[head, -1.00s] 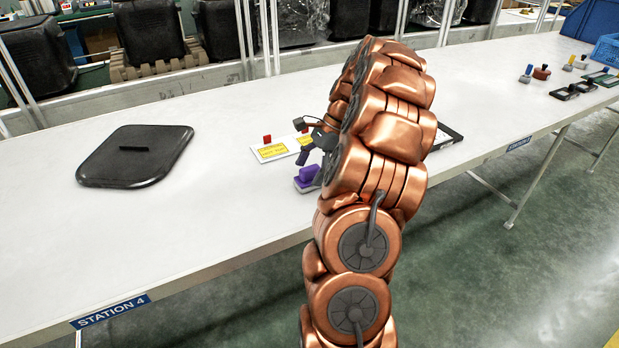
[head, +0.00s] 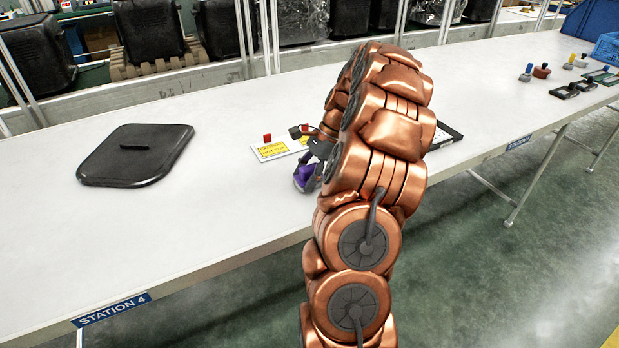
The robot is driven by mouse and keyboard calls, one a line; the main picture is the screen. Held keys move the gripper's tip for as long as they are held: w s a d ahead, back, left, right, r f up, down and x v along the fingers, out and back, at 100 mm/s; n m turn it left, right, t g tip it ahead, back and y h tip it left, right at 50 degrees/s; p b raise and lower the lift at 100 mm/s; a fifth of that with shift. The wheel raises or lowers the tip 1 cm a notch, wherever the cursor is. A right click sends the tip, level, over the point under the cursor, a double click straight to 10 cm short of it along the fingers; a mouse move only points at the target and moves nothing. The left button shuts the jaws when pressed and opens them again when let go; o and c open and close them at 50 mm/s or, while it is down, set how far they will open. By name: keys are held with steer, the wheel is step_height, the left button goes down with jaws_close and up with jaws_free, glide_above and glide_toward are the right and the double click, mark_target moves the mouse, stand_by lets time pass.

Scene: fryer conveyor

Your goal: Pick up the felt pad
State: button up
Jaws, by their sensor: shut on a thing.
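The felt pad appears to be the small purple thing (head: 303,176) at the middle of the white table, left of my copper arm. My gripper (head: 311,170) is down at it, with its dark fingers closed around the purple part. The arm hides much of the gripper and the pad's right side. I cannot tell whether the pad is touching the table or just above it.
A yellow-and-white label card (head: 271,150) with a red piece lies just behind the gripper. A black lid-like panel (head: 136,155) lies to the left. A dark-framed item (head: 446,135) is partly behind my arm. Small tools (head: 541,71) and a blue crate (head: 607,48) are at far right.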

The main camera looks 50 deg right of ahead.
mark_target(305, 168)
steer(key=shift+c, duration=0.9)
steer(key=shift+r, duration=0.6)
step_height(305, 168, up, 2)
steer(key=shift+r+b, duration=0.15)
steer(key=shift+b, duration=0.25)
steer(key=s+d, duration=0.2)
steer(key=s, duration=0.3)
steer(key=s+d+r+b, duration=0.1)
steer(key=s+d, duration=0.1)
steer(key=s, duration=0.2)
steer(key=s+d+b, duration=0.1)
steer(key=s+d, duration=0.1)
steer(key=s, duration=0.3)
steer(key=shift+s+d+r, duration=0.25)
steer(key=shift+s+d, duration=0.05)
steer(key=shift+d, duration=0.1)
steer(key=o, duration=0.6)
steer(key=c, duration=0.5)
steer(key=shift+o, duration=0.2)
